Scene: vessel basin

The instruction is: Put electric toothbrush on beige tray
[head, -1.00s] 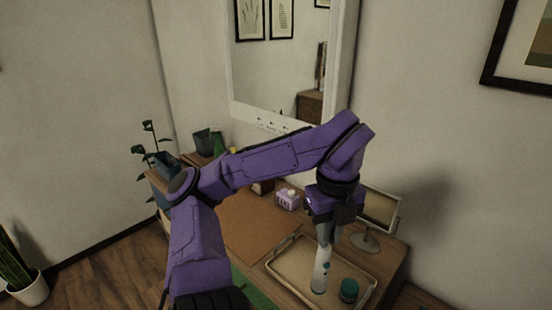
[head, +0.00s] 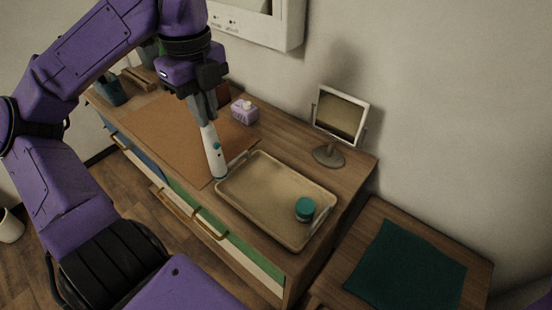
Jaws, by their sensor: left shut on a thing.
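The electric toothbrush (head: 214,155) is white with a teal button. My left gripper (head: 205,112) is shut on its upper end and holds it nearly upright, bottom end down. The beige tray (head: 262,209) lies on the wooden dresser. The toothbrush's lower end shows at the tray's left corner; I cannot tell whether it touches anything. A small teal-lidded jar (head: 305,209) stands on the tray near its right end. The rest of the tray is bare. My right gripper is not in view.
A brown mat (head: 165,125) covers the dresser's left part. A purple tissue box (head: 244,111) and a tilted mirror on a stand (head: 339,118) are at the back. A lower wooden table with a dark green cloth (head: 408,270) stands at the right.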

